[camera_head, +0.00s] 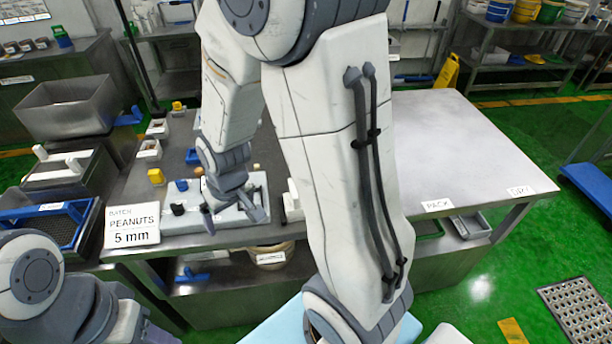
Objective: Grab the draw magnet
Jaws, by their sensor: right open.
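My right gripper (235,212) is open and points down over a pale tray (228,219) on the table. Its fingers stand apart with nothing seen between them. On or beside the tray are a blue block (181,185), a small black knob (177,209) and brown-topped pieces (256,168). A yellow piece (156,176) stands to the left. I cannot tell which of these small things is the draw magnet, and my right arm hides part of the table. My left arm shows at the lower left, but its gripper is not seen.
A blue-rimmed sieve (48,222) and a steel bin (66,108) are further left. Small white bins (149,150) stand behind the yellow piece. The table's right half (450,140) is clear.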

